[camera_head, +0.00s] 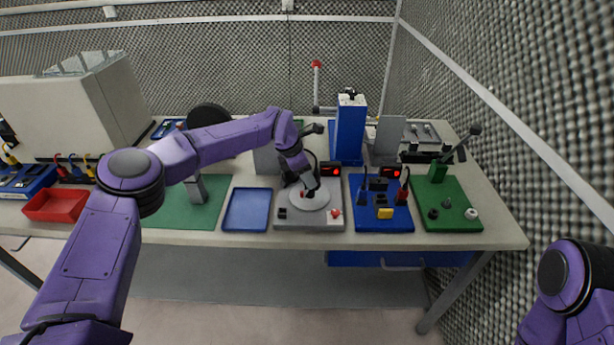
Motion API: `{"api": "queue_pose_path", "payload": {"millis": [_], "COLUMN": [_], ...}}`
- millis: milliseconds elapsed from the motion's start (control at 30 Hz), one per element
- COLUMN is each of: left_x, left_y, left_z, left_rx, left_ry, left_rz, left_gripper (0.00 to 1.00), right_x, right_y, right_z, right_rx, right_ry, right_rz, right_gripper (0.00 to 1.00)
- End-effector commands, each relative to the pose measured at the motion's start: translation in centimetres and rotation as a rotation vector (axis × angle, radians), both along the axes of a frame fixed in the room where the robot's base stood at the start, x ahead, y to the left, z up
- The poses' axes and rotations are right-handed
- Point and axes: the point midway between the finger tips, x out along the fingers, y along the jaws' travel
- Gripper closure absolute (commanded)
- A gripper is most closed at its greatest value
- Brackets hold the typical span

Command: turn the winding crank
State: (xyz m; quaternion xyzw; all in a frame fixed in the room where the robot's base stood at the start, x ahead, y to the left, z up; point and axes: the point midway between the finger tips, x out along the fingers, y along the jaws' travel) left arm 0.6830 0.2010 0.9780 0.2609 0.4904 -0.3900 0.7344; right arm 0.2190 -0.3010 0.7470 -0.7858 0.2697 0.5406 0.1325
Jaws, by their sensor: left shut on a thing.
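A grey square base (286,222) stands near the front edge of the bench and carries a pale round disc (313,203), which looks like the winding crank. My left arm reaches in from the left, and my left gripper (309,193) points down onto the disc. It is shut on a small part there, seemingly the crank's handle, which the fingers mostly hide. A small red knob (335,212) is at the base's right front corner. My right gripper is out of view; only part of my right arm shows at lower right.
A blue tray (247,210) lies left of the base. A tall blue block (350,132) stands behind. A red bin (57,205) is far left.

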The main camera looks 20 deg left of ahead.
Motion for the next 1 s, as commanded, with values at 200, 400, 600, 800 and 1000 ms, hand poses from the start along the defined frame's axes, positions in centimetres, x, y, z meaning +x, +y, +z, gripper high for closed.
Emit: {"api": "queue_pose_path", "payload": {"millis": [200, 400, 600, 800, 1000], "left_x": [0.0, -0.1, -0.2, -0.2, -0.3], "left_y": [0.0, -0.1, -0.2, -0.3, -0.3], "left_z": [-0.3, -0.4, -0.4, -0.4, -0.3], "left_rx": [0.001, 0.0, 0.0, 0.0, 0.0], "left_ry": [-0.002, -0.001, 0.0, -0.001, 0.0], "left_rz": [0.077, 0.176, 0.275, 0.375, 0.475], "left_gripper": [0.89, 0.89, 0.89, 0.89, 0.89], "right_x": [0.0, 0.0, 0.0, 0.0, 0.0], "right_y": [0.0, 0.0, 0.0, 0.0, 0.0], "right_z": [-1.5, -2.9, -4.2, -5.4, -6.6], "right_rx": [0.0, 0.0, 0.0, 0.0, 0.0], "right_ry": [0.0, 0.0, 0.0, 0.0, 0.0], "right_rz": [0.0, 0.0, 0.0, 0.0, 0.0], "right_gripper": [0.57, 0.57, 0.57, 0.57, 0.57]}}
